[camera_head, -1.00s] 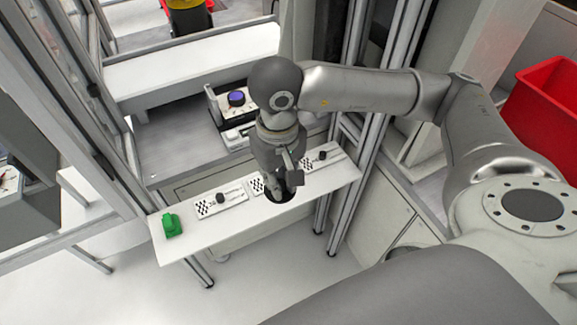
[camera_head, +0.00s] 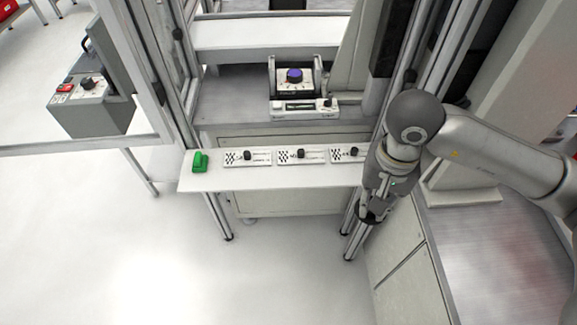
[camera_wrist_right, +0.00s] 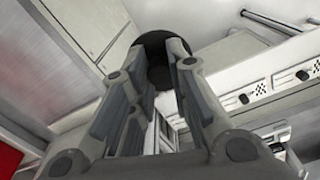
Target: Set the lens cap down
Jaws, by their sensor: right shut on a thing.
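My right gripper (camera_head: 374,212) is past the right end of the narrow white shelf (camera_head: 215,183), pointing down. In the right wrist view, its fingers (camera_wrist_right: 158,62) are closed on the sides of a round black lens cap (camera_wrist_right: 153,41). The cap is held at the fingertips, and the fingers cover part of it. In the head view the cap is small and dark, and hard to separate from the fingertips. My left gripper is not in view.
Several white checkered plates (camera_head: 247,157) with black knobs line the shelf. A green object (camera_head: 200,162) sits at its left end. A device with a purple-topped knob (camera_head: 294,76) stands behind. A metal-topped cabinet (camera_head: 470,250) is at right. Open floor lies in front.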

